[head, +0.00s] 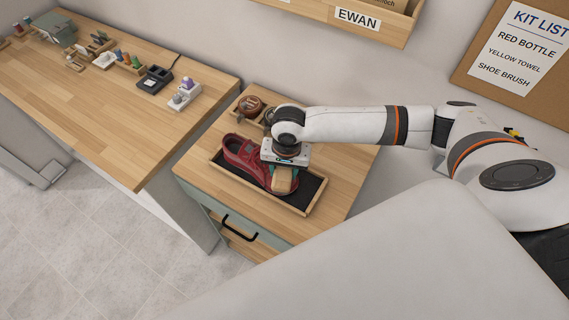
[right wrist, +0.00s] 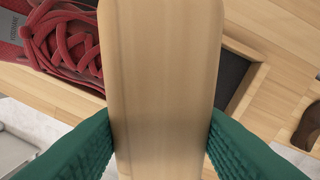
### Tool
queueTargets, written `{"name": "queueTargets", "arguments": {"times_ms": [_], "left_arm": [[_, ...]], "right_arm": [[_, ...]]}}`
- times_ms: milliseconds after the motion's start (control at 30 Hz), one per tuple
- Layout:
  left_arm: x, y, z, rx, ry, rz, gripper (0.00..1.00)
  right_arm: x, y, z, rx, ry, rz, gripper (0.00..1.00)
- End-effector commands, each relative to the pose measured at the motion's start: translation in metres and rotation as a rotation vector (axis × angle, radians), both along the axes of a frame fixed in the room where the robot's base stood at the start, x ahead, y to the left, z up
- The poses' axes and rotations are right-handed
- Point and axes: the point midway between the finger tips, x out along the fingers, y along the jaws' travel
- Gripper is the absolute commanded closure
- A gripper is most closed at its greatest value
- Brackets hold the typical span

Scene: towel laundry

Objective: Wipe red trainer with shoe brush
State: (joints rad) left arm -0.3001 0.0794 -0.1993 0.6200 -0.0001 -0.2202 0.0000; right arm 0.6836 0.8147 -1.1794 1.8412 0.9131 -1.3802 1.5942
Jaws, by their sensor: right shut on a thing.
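The red trainer (head: 242,156) lies in a shallow wooden tray with a dark lining (head: 304,196) on a small cabinet. My right gripper (head: 283,168) is over the toe end of the trainer, pointing down. It is shut on the wooden shoe brush (head: 284,181), whose pale wooden body (right wrist: 164,90) fills the middle of the right wrist view between the green finger pads. The trainer's red laces (right wrist: 65,40) show behind the brush there. The bristles are hidden, so I cannot tell whether they touch the trainer. My left gripper is not in view.
A long wooden workbench (head: 130,80) with small items stands at left. A shelf labelled EWAN (head: 357,17) and a kit list board (head: 515,48) are on the wall.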

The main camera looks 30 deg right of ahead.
Motion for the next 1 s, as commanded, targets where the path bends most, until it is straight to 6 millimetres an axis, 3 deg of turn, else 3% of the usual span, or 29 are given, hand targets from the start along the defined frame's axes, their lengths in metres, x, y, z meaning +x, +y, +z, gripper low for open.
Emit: {"name": "queueTargets", "arguments": {"times_ms": [33,133,500,1000], "left_arm": [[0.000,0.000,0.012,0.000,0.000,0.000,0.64],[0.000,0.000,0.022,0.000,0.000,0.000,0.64],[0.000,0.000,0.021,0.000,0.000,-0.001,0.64],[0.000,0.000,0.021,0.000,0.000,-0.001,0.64]], "right_arm": [[0.000,0.000,0.010,0.000,-0.001,-0.001,0.78],[0.000,-0.001,0.018,0.000,-0.002,-0.002,0.78],[-0.001,-0.003,0.050,0.000,-0.006,-0.003,0.78],[-0.001,-0.004,0.060,-0.002,-0.007,-0.004,0.78]]}}
